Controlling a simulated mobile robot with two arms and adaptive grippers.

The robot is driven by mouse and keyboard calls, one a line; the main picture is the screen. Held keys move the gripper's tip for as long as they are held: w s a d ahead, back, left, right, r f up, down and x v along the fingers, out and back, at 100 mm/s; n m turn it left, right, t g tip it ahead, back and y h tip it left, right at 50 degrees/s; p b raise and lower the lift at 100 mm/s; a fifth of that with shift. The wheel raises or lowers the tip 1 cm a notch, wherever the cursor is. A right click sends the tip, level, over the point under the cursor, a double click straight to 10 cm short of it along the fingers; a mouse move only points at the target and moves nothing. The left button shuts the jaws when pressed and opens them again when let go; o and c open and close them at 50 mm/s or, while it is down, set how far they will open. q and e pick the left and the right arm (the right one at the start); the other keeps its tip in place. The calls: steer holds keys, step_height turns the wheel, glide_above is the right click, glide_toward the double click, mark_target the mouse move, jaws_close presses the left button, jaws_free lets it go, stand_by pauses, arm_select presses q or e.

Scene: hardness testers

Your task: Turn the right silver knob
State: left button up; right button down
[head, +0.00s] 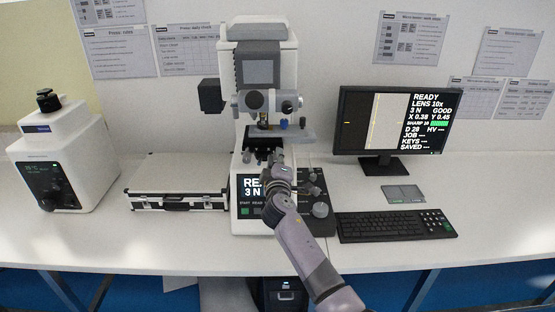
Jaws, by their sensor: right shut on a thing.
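The hardness tester (265,65) stands at the middle of the bench, with its small stage (293,133) below the turret. My right arm comes up from the bottom. My right gripper (271,158) is at the front of the stage, pointing away from the camera, and is shut on what looks like the right silver knob. The gripper covers most of that knob, so its angle cannot be told. My left gripper is not in view.
The tester's front panel (247,188) is partly behind my arm, with a grey round knob (320,210) to the right. A monitor (398,122) and keyboard (395,226) stand right. A silver case (178,181) and white machine (66,155) stand left.

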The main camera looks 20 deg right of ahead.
steer(key=n, duration=0.3)
steer(key=shift+a+n+p, duration=0.1)
steer(key=shift+n+p, duration=0.2)
steer(key=shift+n, duration=0.1)
steer(key=n+p, duration=0.1)
steer(key=n, duration=0.2)
steer(key=shift+n, duration=0.3)
steer(key=n+p, duration=0.2)
steer(key=n, duration=0.3)
steer(key=shift+f+n, duration=0.15)
steer(key=shift+n, duration=0.15)
steer(key=shift+f+n, duration=0.1)
steer(key=shift+n, duration=0.5)
steer(key=shift+s+f+p, duration=0.1)
steer(key=shift+p, duration=0.2)
steer(key=c, duration=1.8)
jaws_free()
steer(key=o, duration=0.4)
steer(key=shift+c, duration=0.2)
steer(key=shift+r, duration=0.2)
